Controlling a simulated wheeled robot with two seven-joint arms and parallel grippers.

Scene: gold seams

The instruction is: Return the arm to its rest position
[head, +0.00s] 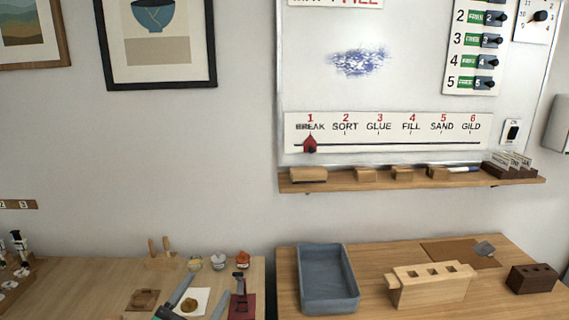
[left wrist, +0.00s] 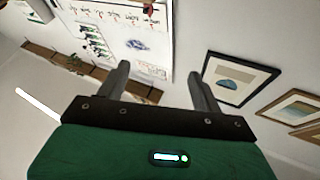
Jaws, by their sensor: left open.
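My left gripper (head: 207,284) shows at the bottom of the head view, in front of the left table. Its two grey fingers are apart with nothing between them. In the left wrist view the same gripper (left wrist: 158,74) has its fingers spread and empty, with the wall behind. The rest of the left arm is out of the head view. My right gripper is in neither view.
The left table (head: 90,275) holds small jars (head: 218,261) and a dark red-based tool (head: 241,290). The right table (head: 378,262) holds a blue-grey tray (head: 327,280), a wooden block (head: 432,284) and a dark block (head: 532,279). A narrow shelf (head: 400,183) runs under the whiteboard (head: 430,85).

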